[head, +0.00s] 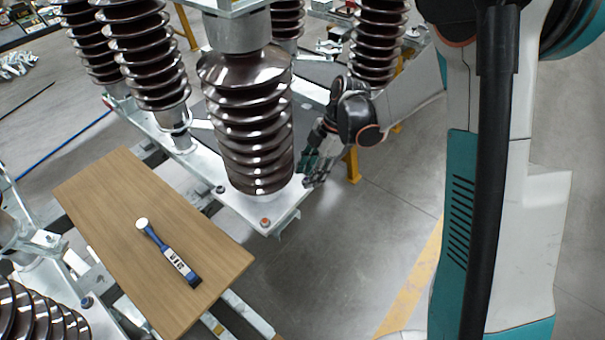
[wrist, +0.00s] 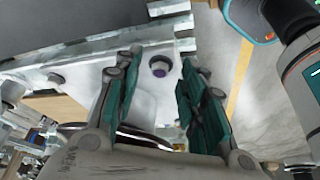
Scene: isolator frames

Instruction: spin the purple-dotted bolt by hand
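The purple-dotted bolt (wrist: 159,68) shows in the wrist view as a round head with a dark purple centre, on a pale metal plate (wrist: 150,100). The fingers are apart and hold nothing. In the head view my gripper (head: 312,178) points down just right of the large brown insulator (head: 247,120), by the edge of its base plate. I cannot make out the purple-dotted bolt in the head view.
An orange-dotted bolt (head: 265,222) sits at the plate's front corner. Another bolt (wrist: 56,79) shows left in the wrist view. A wooden board (head: 100,195) carries a blue-and-white tool (head: 168,254). More insulators (head: 376,45) stand behind. Open floor (head: 340,250) lies right of the frame.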

